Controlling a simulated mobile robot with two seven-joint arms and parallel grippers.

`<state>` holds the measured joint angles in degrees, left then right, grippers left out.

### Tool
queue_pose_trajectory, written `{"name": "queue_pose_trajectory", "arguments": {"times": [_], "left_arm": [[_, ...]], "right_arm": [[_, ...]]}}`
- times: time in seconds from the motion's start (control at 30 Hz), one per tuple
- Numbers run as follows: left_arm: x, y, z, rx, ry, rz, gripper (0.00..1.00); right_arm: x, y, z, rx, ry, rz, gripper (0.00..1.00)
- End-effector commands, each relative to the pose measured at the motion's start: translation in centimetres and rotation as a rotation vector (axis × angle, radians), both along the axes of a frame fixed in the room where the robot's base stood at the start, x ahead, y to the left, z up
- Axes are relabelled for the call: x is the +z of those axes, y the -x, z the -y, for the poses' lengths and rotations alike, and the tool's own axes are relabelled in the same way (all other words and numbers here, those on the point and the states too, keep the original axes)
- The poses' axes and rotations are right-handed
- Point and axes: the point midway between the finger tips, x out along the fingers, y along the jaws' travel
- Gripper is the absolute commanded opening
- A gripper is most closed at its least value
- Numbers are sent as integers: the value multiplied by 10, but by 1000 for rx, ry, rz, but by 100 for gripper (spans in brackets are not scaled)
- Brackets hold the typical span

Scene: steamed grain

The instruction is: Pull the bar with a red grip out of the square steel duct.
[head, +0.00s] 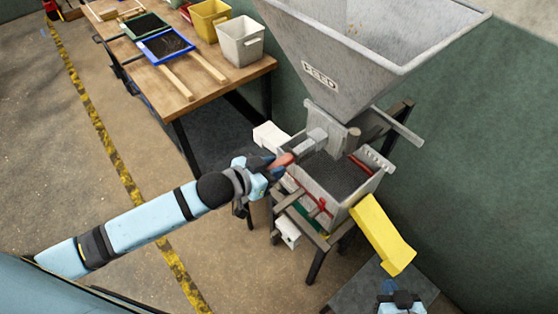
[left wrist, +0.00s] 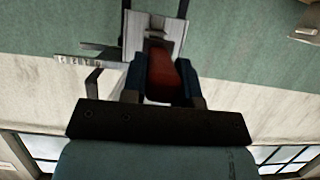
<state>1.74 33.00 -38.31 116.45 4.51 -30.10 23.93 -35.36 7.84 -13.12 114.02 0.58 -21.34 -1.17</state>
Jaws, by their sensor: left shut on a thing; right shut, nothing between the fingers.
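The red grip (head: 285,159) of the bar sticks out to the left of the square steel duct (head: 311,141), just under the hopper. My left gripper (head: 278,165) is shut on the red grip. In the left wrist view the grip (left wrist: 164,76) lies between the two blue fingers, with the pale duct (left wrist: 153,24) just beyond it. I cannot make out how much of the bar is inside the duct. My right gripper (head: 401,300) is at the bottom right of the head view, shut and empty, well apart from the duct.
A large steel hopper (head: 355,70) marked FEED stands above a bin of dark grain (head: 333,173) on a frame. A yellow chute (head: 383,234) slopes from the bin. A wooden table (head: 185,98) with trays and tubs stands behind at left. The floor left of the frame is clear.

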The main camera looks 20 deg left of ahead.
Motion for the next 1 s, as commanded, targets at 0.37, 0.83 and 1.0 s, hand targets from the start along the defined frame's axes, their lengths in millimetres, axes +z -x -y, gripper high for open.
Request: {"name": "queue_pose_trajectory", "arguments": {"times": [0.37,0.83,1.0], "left_arm": [[2,23,-15,0,1,1,0],[1,32,-21,0,1,3,0],[1,32,-21,0,0,2,57]], "right_arm": [[12,0,0,0,-1,2,0],[14,0,0,1,-1,2,0],[14,0,-1,1,-1,2,0]]}}
